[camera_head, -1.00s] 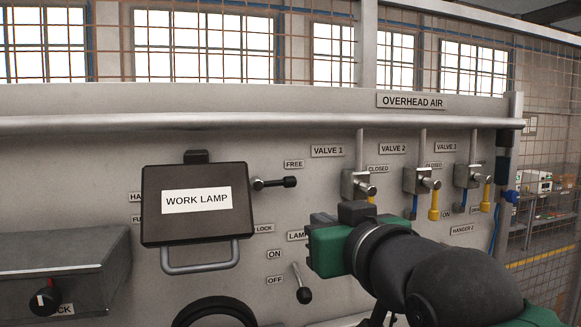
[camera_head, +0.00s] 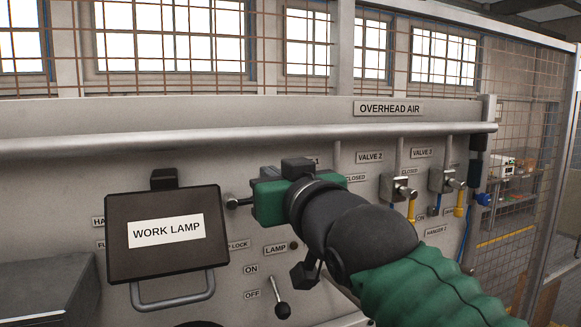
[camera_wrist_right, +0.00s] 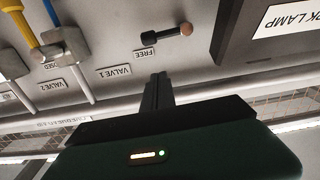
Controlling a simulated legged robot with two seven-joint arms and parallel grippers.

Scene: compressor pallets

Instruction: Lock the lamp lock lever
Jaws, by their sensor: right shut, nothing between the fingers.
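The lamp lock lever (camera_wrist_right: 165,38) is a short dark rod with a round pivot, by the FREE label (camera_wrist_right: 147,53) in the wrist view. In the head view, only its pivot end (camera_head: 232,201) shows, right of the WORK LAMP box (camera_head: 168,262); my right gripper hides the rest. The rod runs sideways from the pivot, on the FREE side. My right gripper (camera_wrist_right: 158,82) is shut and empty. In the wrist view its fingertips are close to the FREE label, apart from the lever. The LOCK label (camera_head: 239,244) sits lower. My left gripper is out of view.
The ON/OFF lamp switch (camera_head: 282,309) sits below my right gripper. Valve handles (camera_head: 402,193) with yellow and blue ends are to the right. A rail (camera_head: 150,143) runs across above. A grey box (camera_head: 45,285) juts out at lower left.

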